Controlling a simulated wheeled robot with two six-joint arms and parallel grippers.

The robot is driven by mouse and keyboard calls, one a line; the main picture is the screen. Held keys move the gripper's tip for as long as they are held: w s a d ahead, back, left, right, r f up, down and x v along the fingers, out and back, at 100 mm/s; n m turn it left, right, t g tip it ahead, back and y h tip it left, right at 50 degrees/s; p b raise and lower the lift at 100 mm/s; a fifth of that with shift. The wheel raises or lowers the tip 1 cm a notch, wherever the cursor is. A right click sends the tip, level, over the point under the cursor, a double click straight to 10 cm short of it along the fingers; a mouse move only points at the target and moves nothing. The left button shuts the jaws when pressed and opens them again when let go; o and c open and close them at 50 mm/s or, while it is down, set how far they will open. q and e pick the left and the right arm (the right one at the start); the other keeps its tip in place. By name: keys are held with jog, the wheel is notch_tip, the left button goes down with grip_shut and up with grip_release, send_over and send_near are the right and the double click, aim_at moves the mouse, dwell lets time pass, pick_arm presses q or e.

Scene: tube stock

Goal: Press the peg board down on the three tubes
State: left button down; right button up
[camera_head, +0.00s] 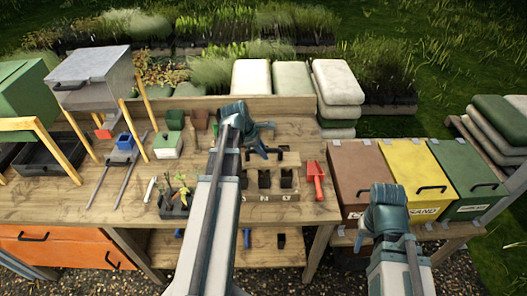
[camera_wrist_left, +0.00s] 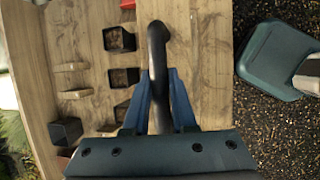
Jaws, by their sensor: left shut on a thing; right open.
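My left gripper (camera_head: 262,140) is over the middle of the bench. In the left wrist view its blue fingers (camera_wrist_left: 160,105) are shut on a black bar handle (camera_wrist_left: 157,60), which I take to be the peg board's. The board's outline is hard to separate from the pale wood around it. Three dark square tubes (camera_head: 265,179) stand in a row on the bench, below the gripper in the head view. Dark square openings also show left of the handle in the left wrist view (camera_wrist_left: 124,77). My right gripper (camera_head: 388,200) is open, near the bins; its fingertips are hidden.
A red scoop (camera_head: 316,180) lies right of the tubes, and a seedling tray (camera_head: 175,203) stands left. Brown (camera_head: 358,172), yellow (camera_head: 414,172) and green (camera_head: 462,172) lidded bins stand at the right. A grey box (camera_head: 88,66) on yellow legs stands back left.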

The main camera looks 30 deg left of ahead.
aim_at(262, 160)
pick_arm(q)
jog(key=shift+f+b, duration=0.35)
jog(key=shift+b, duration=0.05)
jog(key=shift+f+b, duration=0.35)
jog(key=shift+f+b, duration=2.15)
jog(key=shift+f, duration=0.05)
dwell(5.1)
